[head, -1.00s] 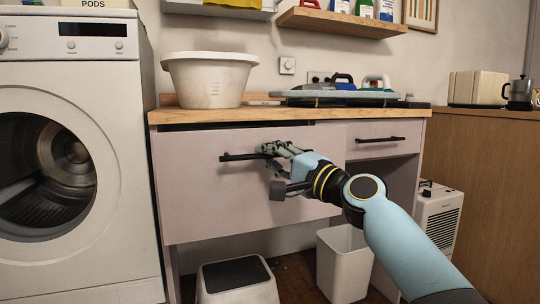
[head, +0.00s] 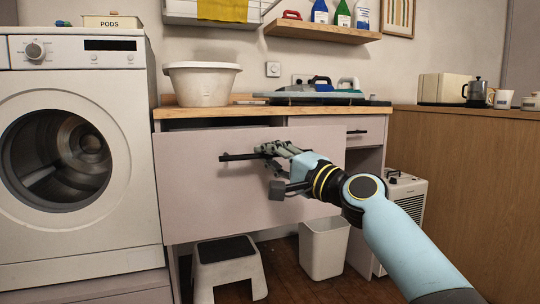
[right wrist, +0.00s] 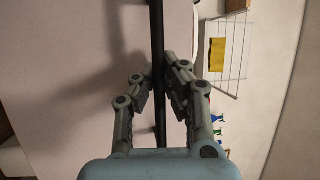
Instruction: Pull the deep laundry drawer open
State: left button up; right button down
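The deep laundry drawer (head: 210,185) is a wide pale front under the wooden counter. It stands out from the cabinet, with a dark gap above its top edge. Its black bar handle (head: 238,157) also shows in the right wrist view (right wrist: 157,25), running between my fingers. My right gripper (head: 276,162) is shut on the handle near its right part. In the right wrist view the fingers of the gripper (right wrist: 158,82) close in on both sides of the bar. The drawer's inside is hidden. My left gripper is not in view.
A washing machine (head: 130,215) stands close on the left. A step stool (head: 228,262) and a white bin (head: 324,248) stand below the drawer. A white basin (head: 202,84) sits on the counter (head: 300,110). A heater (head: 407,195) is at the right.

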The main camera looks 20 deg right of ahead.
jog(key=shift+f, duration=0.25)
jog(key=c, duration=1.9)
grip_release()
jog(key=shift+c, duration=0.2)
jog(key=o, duration=0.6)
jog(key=shift+w, duration=0.1)
jog(key=shift+c, duration=0.2)
jog(key=shift+r, duration=0.1)
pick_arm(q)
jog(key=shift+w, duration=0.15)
pick_arm(e)
jog(key=v, duration=1.2)
jog(key=shift+r, duration=0.1)
